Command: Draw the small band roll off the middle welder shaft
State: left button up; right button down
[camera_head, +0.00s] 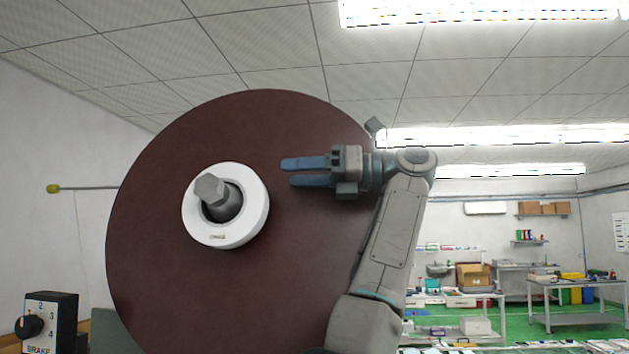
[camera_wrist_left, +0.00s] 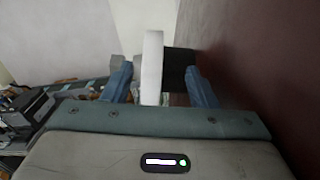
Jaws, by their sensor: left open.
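The small band roll (camera_head: 256,212) is a white ring around a grey shaft (camera_head: 211,188) with a faceted end, in front of a large dark red-brown disc (camera_head: 150,260). My left gripper (camera_head: 286,172) is open and empty, just right of the roll in the head view, its blue fingers pointing left and apart from it. In the left wrist view the roll (camera_wrist_left: 152,65) stands edge-on beyond and between the two open fingers (camera_wrist_left: 160,80). The shaft end (camera_wrist_left: 119,65) shows left of it and a dark part (camera_wrist_left: 180,68) lies between roll and disc. My right gripper is out of view.
The disc (camera_wrist_left: 255,60) stands close along the right finger in the left wrist view. A black brake knob box (camera_head: 50,320) is at lower left in the head view, and a yellow-tipped rod (camera_head: 85,188) is at left. Benches (camera_head: 575,290) stand far behind at right.

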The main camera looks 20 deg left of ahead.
aim_at(240, 166)
pick_arm(q)
jog(key=s+a, duration=0.2)
jog(key=a, duration=0.1)
jog(key=shift+s+a+r+p, duration=0.2)
jog(key=shift+r+p, duration=0.1)
jog(key=shift+r, duration=0.1)
jog(key=x, duration=0.2)
jog(key=p+x, duration=0.1)
jog(key=x, duration=0.1)
jog(key=w+p+x, duration=0.1)
jog(key=x, duration=0.1)
jog(key=shift+s+a+f, duration=0.1)
jog(key=shift+a+f, duration=0.05)
jog(key=shift+a, duration=0.2)
jog(key=shift+s+a, duration=0.25)
jog(key=shift+a, duration=0.05)
jog(key=c, duration=1)
jog(key=shift+c, duration=0.5)
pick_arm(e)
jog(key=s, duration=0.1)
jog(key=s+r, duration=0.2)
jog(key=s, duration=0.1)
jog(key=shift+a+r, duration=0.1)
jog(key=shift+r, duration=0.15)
pick_arm(q)
jog(key=shift+s, duration=0.1)
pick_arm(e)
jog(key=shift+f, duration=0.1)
